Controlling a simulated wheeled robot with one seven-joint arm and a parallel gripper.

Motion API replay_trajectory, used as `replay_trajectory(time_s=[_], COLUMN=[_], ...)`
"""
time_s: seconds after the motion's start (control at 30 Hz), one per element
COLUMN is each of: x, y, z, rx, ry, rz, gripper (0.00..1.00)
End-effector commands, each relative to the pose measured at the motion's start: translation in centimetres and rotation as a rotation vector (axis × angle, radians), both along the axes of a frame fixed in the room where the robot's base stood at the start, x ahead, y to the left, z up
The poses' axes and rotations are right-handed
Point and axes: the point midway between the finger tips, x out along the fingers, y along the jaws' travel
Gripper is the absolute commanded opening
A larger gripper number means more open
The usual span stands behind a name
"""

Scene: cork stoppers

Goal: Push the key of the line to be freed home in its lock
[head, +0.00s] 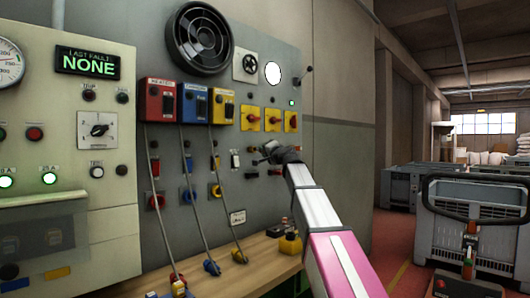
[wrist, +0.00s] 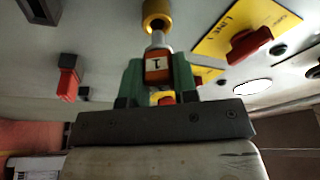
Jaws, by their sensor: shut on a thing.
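My gripper (wrist: 158,72) is shut on an orange key (wrist: 159,63) marked 1, held between its green fingers. The key's pale metal shank points up at a round brass lock (wrist: 157,14) in the panel. The shank's far end meets the mouth of the lock; I cannot tell how deep it sits. Part of the shank shows between the lock and the orange head. In the head view my gripper (head: 268,153) is at the panel, below the yellow switch plates; the key and lock are too small to make out there.
A yellow LINE 1 plate with a red rotary switch (wrist: 250,43) is close right of the lock. A red part (wrist: 68,80) juts out at left. Red, blue (head: 195,103) and yellow boxes with hanging cords are left of my arm. A wooden bench (head: 262,262) is below.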

Motion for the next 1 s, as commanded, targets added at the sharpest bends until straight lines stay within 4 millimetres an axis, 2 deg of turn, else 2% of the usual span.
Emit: replay_trajectory(time_s=[1.0], x=[0.82], y=[0.79], z=[0.03], rx=[0.0], ry=[0.0], rz=[0.0], gripper=[0.04])
